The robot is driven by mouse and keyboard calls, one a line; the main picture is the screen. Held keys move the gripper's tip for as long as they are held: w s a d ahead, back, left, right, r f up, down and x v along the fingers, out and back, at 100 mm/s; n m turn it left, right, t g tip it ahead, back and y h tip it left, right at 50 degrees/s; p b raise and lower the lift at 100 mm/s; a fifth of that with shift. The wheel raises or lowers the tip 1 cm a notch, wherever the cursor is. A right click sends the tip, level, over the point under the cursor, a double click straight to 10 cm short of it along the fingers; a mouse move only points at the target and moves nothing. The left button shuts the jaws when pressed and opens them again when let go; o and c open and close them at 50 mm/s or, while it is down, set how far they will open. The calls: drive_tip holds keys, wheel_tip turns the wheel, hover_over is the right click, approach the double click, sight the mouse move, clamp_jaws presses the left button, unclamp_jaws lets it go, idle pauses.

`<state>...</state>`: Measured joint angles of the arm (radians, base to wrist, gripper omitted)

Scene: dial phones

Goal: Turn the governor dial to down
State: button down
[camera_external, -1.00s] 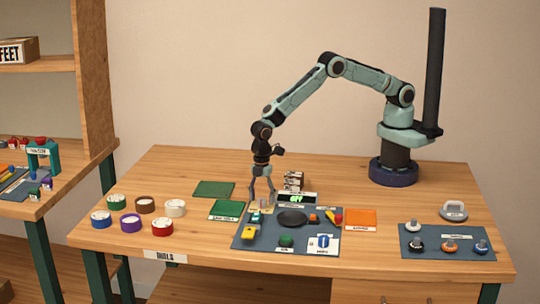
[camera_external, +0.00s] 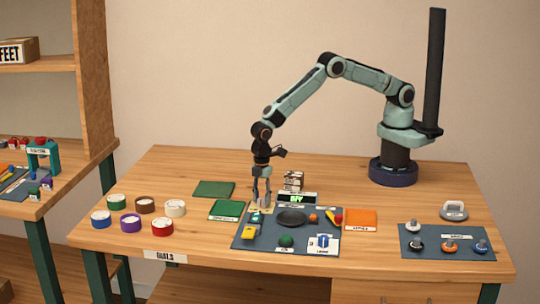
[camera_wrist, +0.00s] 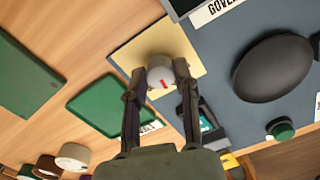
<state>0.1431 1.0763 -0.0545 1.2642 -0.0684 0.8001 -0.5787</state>
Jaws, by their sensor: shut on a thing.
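The governor dial is a small light grey knob (camera_wrist: 160,68) with a red mark on its near side in the wrist view. It sits on a cream plate (camera_wrist: 128,50) at a corner of the blue-grey panel. My gripper (camera_wrist: 160,78) has one finger on either side of the knob and is shut on it. In the external view my gripper (camera_external: 262,205) points straight down over the panel's back left part, and its fingers hide most of the dial. A partly cut-off label (camera_wrist: 223,8) beginning "GOVE" lies near the plate. I cannot read any down marking.
The panel (camera_external: 262,238) also bears a black round disc (camera_external: 291,217), a green knob (camera_external: 286,240) and a yellow item (camera_external: 248,233). A small display (camera_external: 297,198) stands behind. Green pads (camera_external: 227,210) lie to the left and an orange pad (camera_external: 361,220) to the right.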

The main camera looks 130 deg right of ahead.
sight(262, 199)
drive_tip(key=m, duration=0.3)
drive_tip(key=shift+m, duration=0.4)
drive_tip(key=shift+s+f+m, duration=0.1)
drive_tip(key=shift+m, duration=1.8)
drive_tip(key=c, duration=0.8)
unclamp_jaws()
drive_tip(key=shift+c, duration=0.2)
wheel_tip(262, 199, up, 12)
